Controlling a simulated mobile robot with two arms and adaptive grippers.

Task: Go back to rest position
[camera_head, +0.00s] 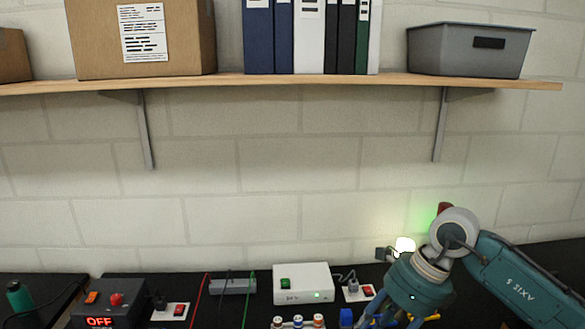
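My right arm comes in from the right and bends down at the wrist. My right gripper (390,319) points down over the dark bench at the bottom edge. Its fingertips are cut off by the frame, so I cannot tell whether it is open or shut or whether it holds anything. My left gripper is not in view. No extrusion frame is visible.
On the dark bench stand a white box (302,284) with a green light, a control box (107,304) reading OFF, and red-switch sockets (170,311). A lit lamp (404,245) glows behind my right wrist. A wooden shelf (300,80) spans the wall above; the space between is clear.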

